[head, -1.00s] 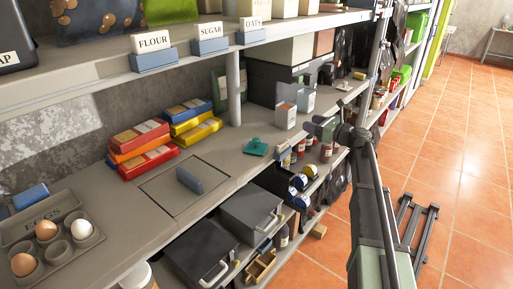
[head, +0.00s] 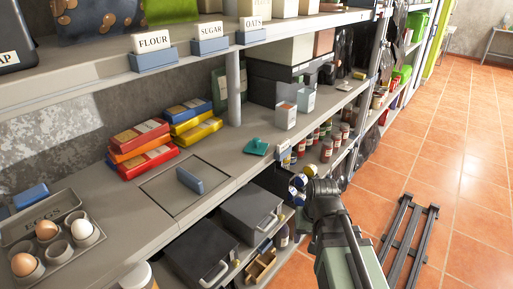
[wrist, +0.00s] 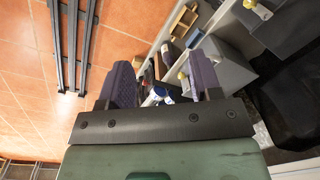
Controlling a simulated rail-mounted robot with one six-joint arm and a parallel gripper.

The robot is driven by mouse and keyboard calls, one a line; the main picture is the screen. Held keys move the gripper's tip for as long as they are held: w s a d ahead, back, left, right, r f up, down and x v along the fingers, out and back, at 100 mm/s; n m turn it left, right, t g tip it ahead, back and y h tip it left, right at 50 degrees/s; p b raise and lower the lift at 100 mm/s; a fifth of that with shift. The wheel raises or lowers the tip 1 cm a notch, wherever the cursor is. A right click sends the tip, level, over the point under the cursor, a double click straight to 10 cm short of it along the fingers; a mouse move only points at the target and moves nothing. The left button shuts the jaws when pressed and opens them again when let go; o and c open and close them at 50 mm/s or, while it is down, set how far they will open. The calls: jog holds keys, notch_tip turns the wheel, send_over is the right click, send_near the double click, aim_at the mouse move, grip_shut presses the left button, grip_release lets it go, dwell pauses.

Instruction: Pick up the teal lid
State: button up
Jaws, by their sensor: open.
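The teal lid (head: 256,147) lies on the grey shelf top near its front edge, with a small knob on it. It does not show in the wrist view. My gripper (wrist: 162,78) is open and empty, its two dark ribbed fingers apart. In the head view my gripper is largely hidden behind my wrist, in front of the lower shelf, below and to the right of the lid. It is clear of the lid.
Two open-topped boxes (head: 286,116) stand behind the lid. A flush hatch with a blue handle (head: 190,180) is left of the lid.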

jog(key=w+a+n+t+y, duration=0.2)
jog(key=w+a+n+y, duration=0.15)
jog(key=a, duration=0.25)
jog(key=n+t+y+b, duration=0.1)
jog(key=n+t+y, duration=0.2)
jog(key=t+y, duration=0.5)
send_near(257, 139)
jog(key=shift+t+h, duration=0.8)
jog(key=shift+h, duration=0.05)
jog(key=s+a+f, duration=0.4)
jog(key=s+f, duration=0.1)
jog(key=shift+s+a+f, duration=0.1)
jog(key=shift+s+a, duration=0.2)
jog(key=shift+a, duration=0.1)
notch_tip(257, 139, up, 3)
jog(key=w+d+t+h, duration=0.1)
jog(key=w+d+t, duration=0.2)
jog(key=t, duration=0.1)
jog(key=shift+n, duration=0.25)
jog(key=x, duration=1)
jog(key=shift+w+a, duration=0.25)
jog(key=shift+a, duration=0.1)
jog(key=shift+s, duration=0.1)
jog(key=c, duration=1)
